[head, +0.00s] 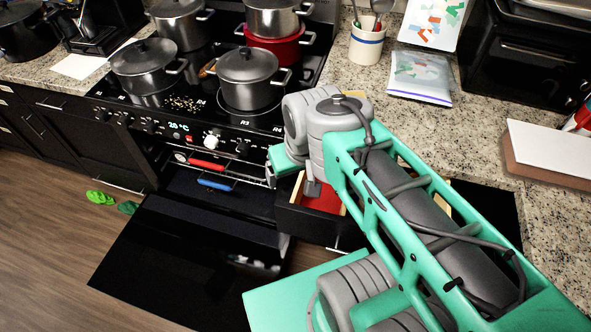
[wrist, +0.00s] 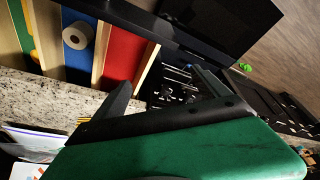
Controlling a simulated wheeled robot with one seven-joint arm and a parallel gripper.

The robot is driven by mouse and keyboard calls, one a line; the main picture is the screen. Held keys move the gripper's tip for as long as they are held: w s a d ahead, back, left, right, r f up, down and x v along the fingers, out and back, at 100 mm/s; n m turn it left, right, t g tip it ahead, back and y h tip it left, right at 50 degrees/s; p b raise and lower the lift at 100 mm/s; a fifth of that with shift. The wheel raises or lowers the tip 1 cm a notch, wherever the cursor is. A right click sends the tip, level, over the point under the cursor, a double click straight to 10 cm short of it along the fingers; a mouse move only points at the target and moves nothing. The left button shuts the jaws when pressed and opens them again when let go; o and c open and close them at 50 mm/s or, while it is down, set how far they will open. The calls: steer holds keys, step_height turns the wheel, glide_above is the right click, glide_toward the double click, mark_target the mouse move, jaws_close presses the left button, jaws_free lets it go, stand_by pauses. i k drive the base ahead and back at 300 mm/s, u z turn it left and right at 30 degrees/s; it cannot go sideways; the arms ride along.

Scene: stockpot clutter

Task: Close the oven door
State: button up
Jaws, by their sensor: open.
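The oven door (head: 185,250) is folded down flat, a black glossy panel below the stove front in the head view. In the wrist view the door (wrist: 225,25) is the dark panel at the top. The oven (head: 215,150) is black with a knob panel, and racks with a red and a blue edge show in its opening. My gripper (wrist: 162,80) is open and empty in the wrist view, its two dark fingers spread over the counter and stove front. In the head view my arm hides most of it, and it is apart from the door.
An open drawer (head: 308,218) stands right of the oven; its divided inside shows in the wrist view. Several pots, including a lidded grey pot (head: 248,78), stand on the stovetop. Green sandals (head: 100,198) lie on the floor left of the door.

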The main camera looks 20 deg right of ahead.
mark_target(190, 265)
steer(key=z, duration=1.25)
steer(key=k, duration=1)
steer(key=u, duration=1)
